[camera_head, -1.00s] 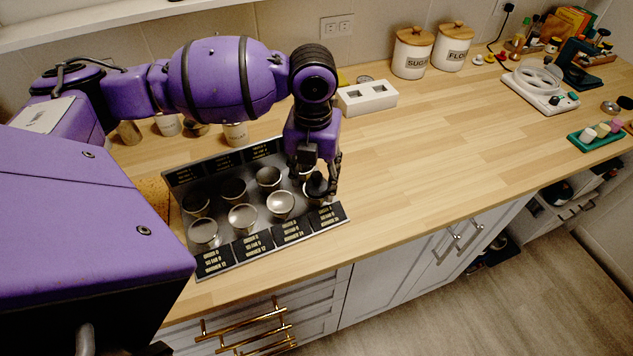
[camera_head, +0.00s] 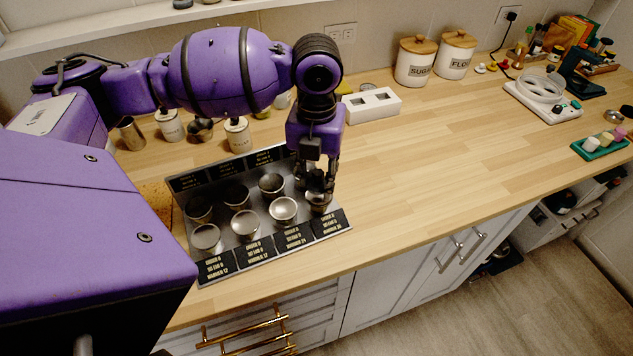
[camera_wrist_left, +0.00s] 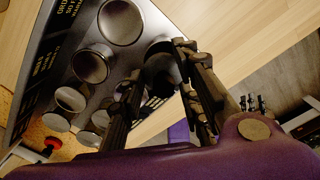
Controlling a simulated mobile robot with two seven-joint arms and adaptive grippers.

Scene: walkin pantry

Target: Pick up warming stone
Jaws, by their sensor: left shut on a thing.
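My left gripper (camera_head: 316,184) points down over the right end of a dark metal rack (camera_head: 262,255) that holds several round metal cups. It is shut on a dark, rounded thing (camera_wrist_left: 162,72), which I take for the warming stone; the fingers hide much of it. In the head view the fingertips are just above the front right cup (camera_head: 318,203). I cannot tell whether the dark thing is clear of the cup's rim. My right gripper is in neither view.
Small labelled jars (camera_head: 237,136) stand behind the rack. A white block with two square holes (camera_head: 371,105) and sugar (camera_head: 416,64) and flour (camera_head: 457,55) canisters stand farther back. The counter (camera_head: 450,150) to the right of the rack is largely clear.

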